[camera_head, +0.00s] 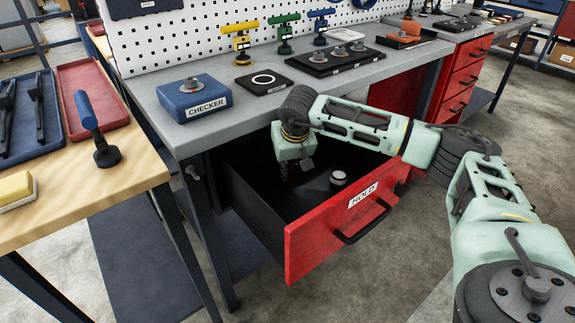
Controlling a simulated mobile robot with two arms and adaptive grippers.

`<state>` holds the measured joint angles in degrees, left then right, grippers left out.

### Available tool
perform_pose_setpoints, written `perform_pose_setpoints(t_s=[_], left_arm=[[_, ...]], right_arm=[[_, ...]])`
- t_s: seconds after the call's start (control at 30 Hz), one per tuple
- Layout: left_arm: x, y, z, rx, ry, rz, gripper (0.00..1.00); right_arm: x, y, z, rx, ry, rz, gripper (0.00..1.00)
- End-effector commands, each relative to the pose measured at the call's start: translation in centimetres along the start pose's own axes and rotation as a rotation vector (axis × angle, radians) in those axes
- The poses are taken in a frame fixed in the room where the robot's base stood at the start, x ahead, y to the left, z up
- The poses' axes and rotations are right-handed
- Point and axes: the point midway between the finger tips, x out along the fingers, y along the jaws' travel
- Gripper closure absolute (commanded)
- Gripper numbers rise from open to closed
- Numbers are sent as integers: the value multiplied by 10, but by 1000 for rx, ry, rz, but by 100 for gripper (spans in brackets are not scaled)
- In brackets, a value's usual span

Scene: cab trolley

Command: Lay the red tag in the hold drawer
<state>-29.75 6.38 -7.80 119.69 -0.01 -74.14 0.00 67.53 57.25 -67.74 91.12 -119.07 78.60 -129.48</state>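The hold drawer (335,225) is pulled open under the grey bench, with a red front, a black handle, a white HOLD label and a dark inside. My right arm reaches in from the right, and my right gripper (290,172) points down inside the drawer opening. Its fingers are dark against the dark drawer, so I cannot tell whether they are open or shut. A small round piece with a pale top (338,178) lies in the drawer, right of the gripper. I cannot make out a red tag. My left gripper is not in view.
The bench holds a blue CHECKER block (194,97), a black plate with a ring (263,81), a black tray (325,64) and yellow, green and blue stands. At left, a wooden table has a red tray (92,97) and a blue-handled stamp (105,152).

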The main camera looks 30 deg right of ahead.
Motion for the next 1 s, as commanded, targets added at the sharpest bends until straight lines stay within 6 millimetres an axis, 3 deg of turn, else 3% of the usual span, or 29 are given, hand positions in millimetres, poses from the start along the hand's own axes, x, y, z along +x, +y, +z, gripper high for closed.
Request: perform_pose_setpoints(t_s=[0.3, 0.33, 0.53, 0.87, 1.0], left_arm=[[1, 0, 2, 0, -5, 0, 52], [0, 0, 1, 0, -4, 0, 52], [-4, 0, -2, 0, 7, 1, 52], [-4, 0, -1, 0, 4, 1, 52], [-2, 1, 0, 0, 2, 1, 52]], right_arm=[[2, 0, 1, 0, 0, 0, 100], [2, 0, 1, 0, 0, 0, 88], [2, 0, 1, 0, 0, 0, 71], [1, 0, 1, 0, 0, 0, 70], [-11, 0, -1, 1, 2, -1, 70]])
